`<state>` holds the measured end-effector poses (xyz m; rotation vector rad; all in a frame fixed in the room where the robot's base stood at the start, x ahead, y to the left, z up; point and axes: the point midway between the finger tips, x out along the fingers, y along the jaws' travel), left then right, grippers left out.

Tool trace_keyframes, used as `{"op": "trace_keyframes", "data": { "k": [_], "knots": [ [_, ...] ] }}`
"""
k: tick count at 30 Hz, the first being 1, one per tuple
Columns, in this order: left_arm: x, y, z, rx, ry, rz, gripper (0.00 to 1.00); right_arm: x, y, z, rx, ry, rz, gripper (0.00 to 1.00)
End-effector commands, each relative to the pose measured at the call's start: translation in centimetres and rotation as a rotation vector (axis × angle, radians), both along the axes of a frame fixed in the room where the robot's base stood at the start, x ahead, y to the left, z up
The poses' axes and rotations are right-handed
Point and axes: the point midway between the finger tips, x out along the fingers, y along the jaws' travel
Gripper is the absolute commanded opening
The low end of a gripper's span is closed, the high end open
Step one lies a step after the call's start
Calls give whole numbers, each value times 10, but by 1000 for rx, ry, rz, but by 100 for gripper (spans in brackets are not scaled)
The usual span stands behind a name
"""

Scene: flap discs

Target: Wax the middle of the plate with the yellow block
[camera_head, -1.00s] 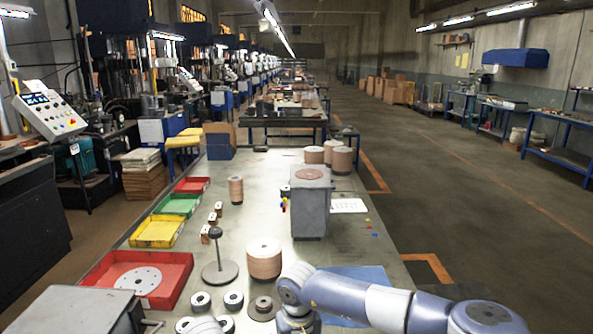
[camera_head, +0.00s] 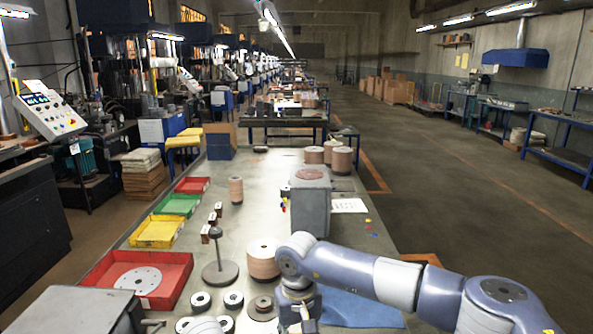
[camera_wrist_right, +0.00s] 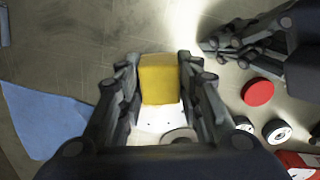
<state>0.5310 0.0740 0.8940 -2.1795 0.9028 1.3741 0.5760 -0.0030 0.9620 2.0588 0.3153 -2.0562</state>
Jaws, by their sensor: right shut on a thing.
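My right gripper (camera_wrist_right: 158,85) is shut on the yellow block (camera_wrist_right: 160,78), which sits between its fingers in the right wrist view. A pale surface with small dark dots (camera_wrist_right: 150,118), perhaps the plate, shows just below the block. I cannot tell whether block and surface touch. In the head view my right gripper (camera_head: 300,312) is at the bottom edge, and the block is hidden there. Dark fingers of my left gripper (camera_wrist_right: 222,48) show at the upper right of the wrist view; their opening is unclear.
A blue cloth (camera_head: 365,312) lies right of my right gripper in the head view. A stack of brown discs (camera_head: 263,262), a post stand (camera_head: 220,272) and several small rolls are close by. A red tray (camera_head: 182,290) is at left; a grey block (camera_head: 310,210) stands behind.

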Motion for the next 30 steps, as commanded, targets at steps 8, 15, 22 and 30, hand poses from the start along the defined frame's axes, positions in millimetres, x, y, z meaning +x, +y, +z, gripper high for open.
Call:
{"op": "trace_keyframes", "data": {
  "k": [8, 15, 22, 30],
  "knots": [
    [0, 0, 0, 1, -1, 0, 0, 0, 0, 3, 1, 1, 0, 13],
    [0, 0, 6, 0, 0, 0, 0, 0, 0, 10, 0, 1, 0, 13],
    [0, 0, 21, 0, 0, 0, 0, 0, 0, 29, 0, 1, 0, 13],
    [0, 0, 38, -1, 1, 0, 0, 0, 0, 51, 0, 1, 0, 13]
  ]
}}
